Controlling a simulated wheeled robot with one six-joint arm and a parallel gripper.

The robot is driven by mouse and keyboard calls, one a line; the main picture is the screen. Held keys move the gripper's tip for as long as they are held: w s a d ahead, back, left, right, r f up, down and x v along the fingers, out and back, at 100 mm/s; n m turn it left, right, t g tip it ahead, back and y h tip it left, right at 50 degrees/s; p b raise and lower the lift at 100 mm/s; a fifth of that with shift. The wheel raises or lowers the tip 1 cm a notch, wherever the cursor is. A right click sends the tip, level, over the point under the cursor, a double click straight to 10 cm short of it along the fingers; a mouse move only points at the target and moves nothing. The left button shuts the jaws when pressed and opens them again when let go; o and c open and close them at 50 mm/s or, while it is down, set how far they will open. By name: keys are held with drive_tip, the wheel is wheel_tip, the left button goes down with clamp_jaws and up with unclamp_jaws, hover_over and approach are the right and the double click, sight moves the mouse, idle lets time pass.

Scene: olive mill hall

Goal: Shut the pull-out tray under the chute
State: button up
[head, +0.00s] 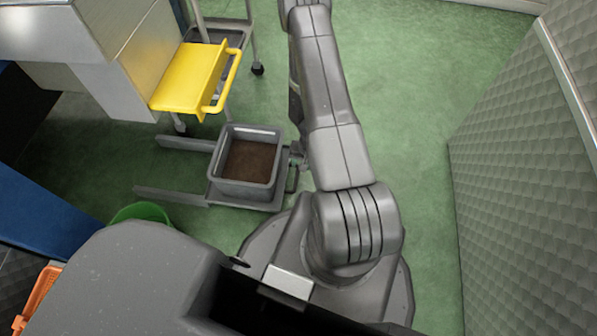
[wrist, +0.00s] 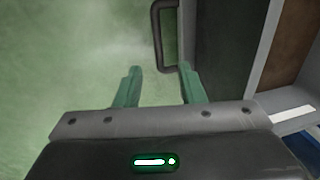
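The grey pull-out tray (head: 250,203) is out on two floor rails, clear of the machine at left. A grey bin (head: 226,152) with brown contents stands on it. The tray's dark handle is on its right side, close to my gripper (head: 296,160), which is mostly hidden by my arm. In the wrist view the handle (wrist: 158,45) shows just beyond the green fingertips of my gripper (wrist: 160,72). The fingers are apart with nothing between them. Whether a finger touches the handle I cannot tell.
The rails (head: 170,196) run left from the tray. A yellow panel with a bar handle (head: 190,80) juts from the metal machine (head: 120,60) above. A green tub (head: 142,211) stands near the front rail. A textured wall (head: 530,190) is at right, with clear green floor before it.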

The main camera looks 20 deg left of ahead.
sight(296, 179)
drive_tip(key=f+b, duration=0.1)
drive_tip(key=f, duration=0.2)
drive_tip(key=a+f+b, duration=0.1)
drive_tip(key=f, duration=0.3)
drive_tip(key=f+b, duration=0.1)
drive_tip(key=f, duration=0.3)
drive_tip(key=shift+s+a, duration=0.15)
drive_tip(key=shift+a, duration=0.2)
clamp_jaws()
